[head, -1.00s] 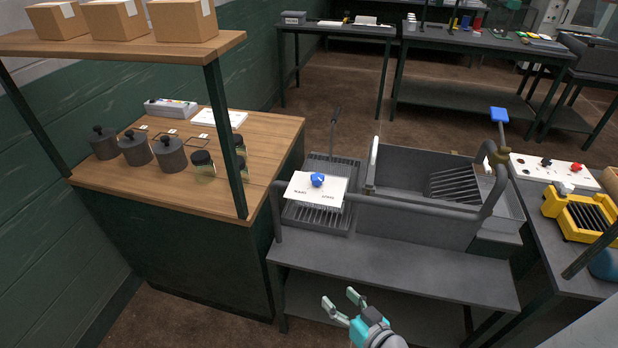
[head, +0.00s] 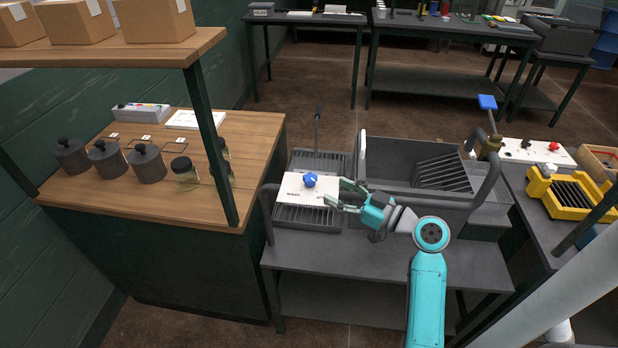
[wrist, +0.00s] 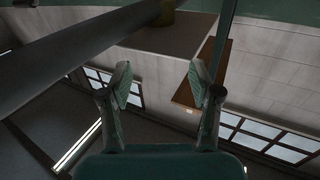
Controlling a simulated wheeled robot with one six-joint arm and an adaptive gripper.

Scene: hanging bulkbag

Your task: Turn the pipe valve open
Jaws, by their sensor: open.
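A blue knob (head: 310,180) sits on a white labelled plate (head: 296,196) at the grey pipe (head: 385,199) along the front of the sink stand. The plate's print is too small to read. A second blue handle (head: 487,102) stands on a stem above a brass fitting (head: 490,147) at the pipe's right end. My gripper (head: 336,192) is open and empty, just right of the knob with its fingers pointing left, apart from the knob in the head view. In the wrist view my open fingers (wrist: 160,80) have nothing between them, and no knob shows there.
A grey sink basin (head: 385,165) lies behind the pipe. A wooden counter (head: 110,188) with dark canisters (head: 147,163) and a shelf post (head: 212,150) stands left. A yellow tray (head: 560,190) is on the right bench. In the wrist view a dark bar (wrist: 70,55) crosses the upper left.

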